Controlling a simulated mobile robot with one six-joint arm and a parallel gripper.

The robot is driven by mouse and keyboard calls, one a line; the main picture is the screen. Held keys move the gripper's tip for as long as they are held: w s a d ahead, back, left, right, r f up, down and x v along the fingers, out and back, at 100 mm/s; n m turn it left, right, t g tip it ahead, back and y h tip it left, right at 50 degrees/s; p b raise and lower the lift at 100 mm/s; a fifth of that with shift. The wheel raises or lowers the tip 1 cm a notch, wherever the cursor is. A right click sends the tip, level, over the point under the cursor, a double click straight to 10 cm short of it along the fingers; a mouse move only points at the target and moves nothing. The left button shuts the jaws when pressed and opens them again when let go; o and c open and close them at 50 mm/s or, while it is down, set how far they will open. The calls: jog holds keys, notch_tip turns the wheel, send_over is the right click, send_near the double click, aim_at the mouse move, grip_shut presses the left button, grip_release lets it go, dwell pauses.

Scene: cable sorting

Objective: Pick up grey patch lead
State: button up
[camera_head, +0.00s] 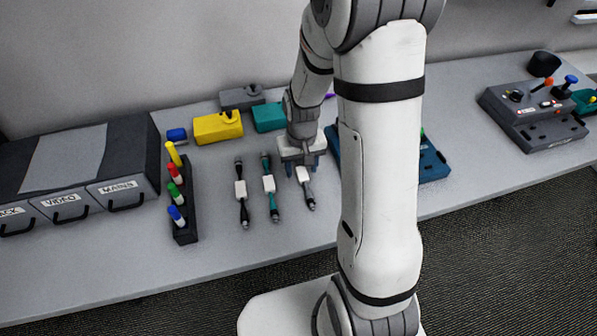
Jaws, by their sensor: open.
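The grey patch lead (309,192), with a white label and dark connector ends, lies on the table as the rightmost of three short leads. My gripper (303,170) points down over the far part of this lead. Its jaws are open, one finger on each side of the lead, as far as this view shows. The lead's far end is hidden behind my gripper. I cannot tell how far the fingertips are above the table. A teal lead (273,205) and a black lead (243,211) lie to the left, each with a white label.
A dark rack with coloured markers (187,222) stands left of the leads. Labelled drawers (68,203) are at far left. A yellow box (218,127), a teal box (269,117) and a grey box (241,97) sit behind. A control panel (535,117) is at right. My arm hides the middle.

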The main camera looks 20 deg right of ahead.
jog(key=shift+f, duration=0.4)
jog(key=c, duration=1.1)
